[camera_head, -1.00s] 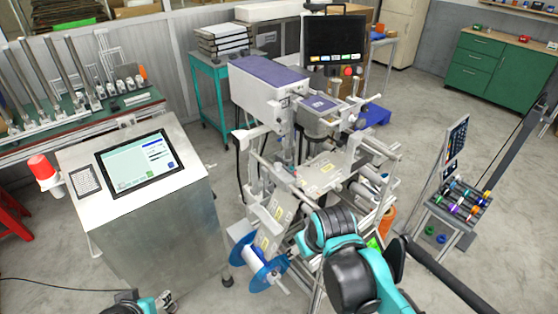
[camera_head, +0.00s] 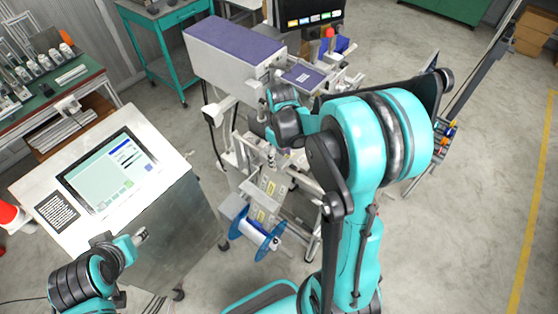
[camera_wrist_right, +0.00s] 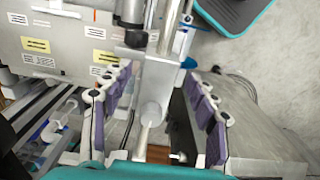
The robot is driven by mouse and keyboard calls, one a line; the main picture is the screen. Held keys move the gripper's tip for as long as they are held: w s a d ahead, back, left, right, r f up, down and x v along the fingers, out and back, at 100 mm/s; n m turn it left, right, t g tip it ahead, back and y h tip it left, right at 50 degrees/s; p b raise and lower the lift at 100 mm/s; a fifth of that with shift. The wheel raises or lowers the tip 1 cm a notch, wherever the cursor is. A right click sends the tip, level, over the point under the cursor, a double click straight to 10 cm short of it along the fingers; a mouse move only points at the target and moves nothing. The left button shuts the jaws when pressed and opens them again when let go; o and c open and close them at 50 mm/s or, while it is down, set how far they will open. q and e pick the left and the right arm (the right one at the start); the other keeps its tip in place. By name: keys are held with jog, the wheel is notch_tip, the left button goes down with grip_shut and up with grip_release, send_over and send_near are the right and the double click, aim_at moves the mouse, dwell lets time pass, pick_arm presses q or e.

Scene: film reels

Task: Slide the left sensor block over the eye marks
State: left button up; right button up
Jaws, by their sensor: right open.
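The printing machine's label web (camera_head: 266,200) runs down its front and carries white and yellow labels; it also shows at the upper left of the right wrist view (camera_wrist_right: 65,45). A grey metal block (camera_wrist_right: 158,85), seemingly the left sensor block, stands on a bar beside the web. My right gripper (camera_wrist_right: 157,92) is open, with its purple-padded fingers on either side of this block, seemingly without gripping it. In the head view its fingers are hard to make out at the machine front. I cannot single out the eye marks. My left gripper (camera_head: 141,235) is low at the left; its jaws are too small to read.
A console with a touchscreen (camera_head: 108,170) stands left of the machine. A blue-flanged reel (camera_head: 258,233) sits low on the machine front. A black cylinder (camera_wrist_right: 134,22) is close beyond the block. Open floor (camera_head: 450,240) lies to the right.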

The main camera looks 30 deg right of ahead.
aim_at(302, 177)
notch_tip(302, 177, down, 4)
jog(key=shift+w+r+b, duration=0.15)
jog(key=shift+r+b, duration=0.1)
jog(key=shift+b, duration=0.05)
jog(key=shift+f, duration=0.15)
grip_shut()
jog(key=s+d, duration=0.1)
jog(key=s, duration=0.1)
jog(key=s+d, duration=0.1)
jog(key=s, duration=0.2)
jog(key=s+d, duration=0.1)
jog(key=s, duration=0.2)
jog(key=shift+s+d, duration=0.15)
jog(key=shift+d, duration=0.05)
grip_release()
